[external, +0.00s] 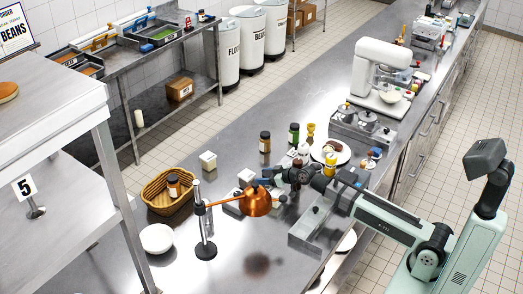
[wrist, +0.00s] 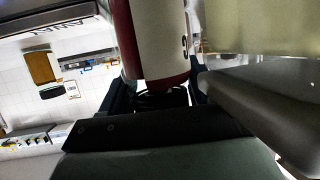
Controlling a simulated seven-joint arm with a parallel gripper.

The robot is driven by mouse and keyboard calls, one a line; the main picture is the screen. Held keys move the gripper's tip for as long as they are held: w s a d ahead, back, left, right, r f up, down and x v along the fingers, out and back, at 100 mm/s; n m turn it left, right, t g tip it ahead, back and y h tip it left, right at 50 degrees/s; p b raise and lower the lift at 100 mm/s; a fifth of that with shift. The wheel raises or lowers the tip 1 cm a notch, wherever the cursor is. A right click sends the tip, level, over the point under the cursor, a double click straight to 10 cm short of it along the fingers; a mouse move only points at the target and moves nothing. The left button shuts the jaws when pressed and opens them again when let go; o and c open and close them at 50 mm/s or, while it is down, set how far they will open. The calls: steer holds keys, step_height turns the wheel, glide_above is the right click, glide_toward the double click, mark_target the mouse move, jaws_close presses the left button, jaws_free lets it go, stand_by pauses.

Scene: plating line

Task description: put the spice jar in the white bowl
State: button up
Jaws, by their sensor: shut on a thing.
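My gripper (external: 268,183) is over the counter, beside the copper lamp, and partly hidden by it in the external view. In the wrist view the gripper (wrist: 160,92) is shut on a cylinder with a white label and dark red bands, which I take to be the spice jar (wrist: 155,40). Only part of it shows there, and I cannot make it out clearly in the external view. The white bowl (external: 157,238) sits on the counter at the lower left, apart from my gripper. I cannot tell whether the jar clears the counter.
A copper lamp (external: 255,201) on a stand (external: 206,250) stands between gripper and bowl. A wicker basket (external: 155,197) with a jar (external: 174,186) is behind the bowl. Other jars (external: 265,142) and a plate (external: 343,153) stand behind my gripper. The front counter is fairly clear.

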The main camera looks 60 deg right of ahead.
steer(key=c, duration=0.5)
steer(key=shift+c, duration=0.2)
steer(key=shift+r, duration=0.5)
jaws_close()
step_height(320, 180, up, 9)
steer(key=shift+r, duration=0.1)
